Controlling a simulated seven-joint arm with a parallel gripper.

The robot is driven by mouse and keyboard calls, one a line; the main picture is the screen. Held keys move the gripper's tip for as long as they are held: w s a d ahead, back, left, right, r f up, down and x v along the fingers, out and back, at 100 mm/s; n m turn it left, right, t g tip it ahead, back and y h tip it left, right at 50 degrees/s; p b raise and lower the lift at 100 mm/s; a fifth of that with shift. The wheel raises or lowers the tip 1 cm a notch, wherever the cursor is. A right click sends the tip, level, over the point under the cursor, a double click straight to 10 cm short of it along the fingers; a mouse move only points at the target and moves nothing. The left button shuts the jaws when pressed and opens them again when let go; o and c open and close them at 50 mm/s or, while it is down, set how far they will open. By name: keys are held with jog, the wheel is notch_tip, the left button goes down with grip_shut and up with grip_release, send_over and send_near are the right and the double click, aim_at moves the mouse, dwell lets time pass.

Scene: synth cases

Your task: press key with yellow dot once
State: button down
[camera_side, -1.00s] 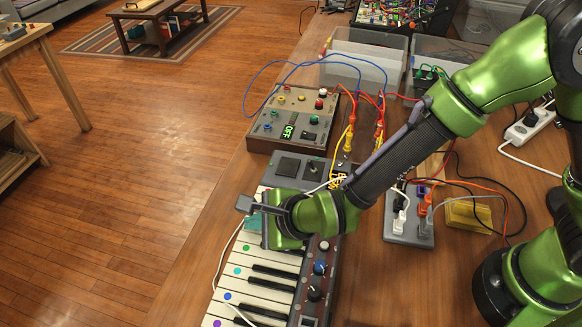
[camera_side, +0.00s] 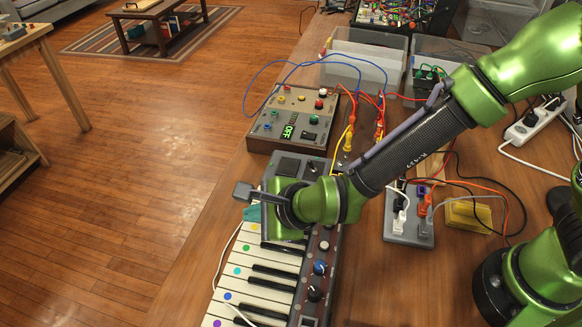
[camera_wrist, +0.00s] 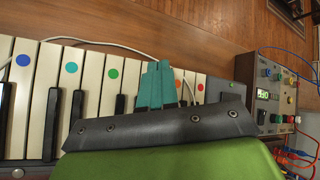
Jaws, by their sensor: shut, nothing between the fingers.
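The keyboard (camera_side: 262,283) has white keys with coloured dots. In the side view, the green (camera_side: 246,248), teal (camera_side: 237,271) and blue (camera_side: 228,296) dots show. In the wrist view, the green dot (camera_wrist: 113,73) lies left of my fingers; an orange dot (camera_wrist: 178,83) and a redder dot (camera_wrist: 200,87) lie to their right. My gripper (camera_wrist: 155,83) has teal fingers and is shut and empty. It shows at the keyboard's far end in the side view (camera_side: 254,213). I cannot tell whether it touches a key.
A control box (camera_side: 297,120) with knobs and a green display stands beyond the keyboard. Blue, red and yellow cables run from it toward plastic bins (camera_side: 362,60). A white cable (camera_side: 222,262) crosses the keyboard's left side. A power strip (camera_side: 408,228) lies to the right.

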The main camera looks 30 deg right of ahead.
aim_at(258, 230)
jog(key=shift+r, duration=2.15)
jog(key=s+d+r+n+g+y, duration=0.3)
jog(key=s+d+r+n, duration=0.25)
jog(key=n, duration=0.75)
jog(key=s+d+r+n+h, duration=0.1)
jog(key=s+d+r, duration=0.1)
jog(key=d, duration=0.6)
jog(key=s+d+r+n+t+h, duration=0.1)
jog(key=s+d+r+n+h, duration=0.1)
jog(key=d, duration=0.7)
jog(key=s+d+r+n+t+h, duration=0.1)
jog(key=s+d+r+h, duration=0.1)
jog(key=d, duration=0.7)
jog(key=shift+s+r+n, duration=0.3)
jog(key=shift+s+r, duration=0.05)
jog(key=shift+r, duration=0.4)
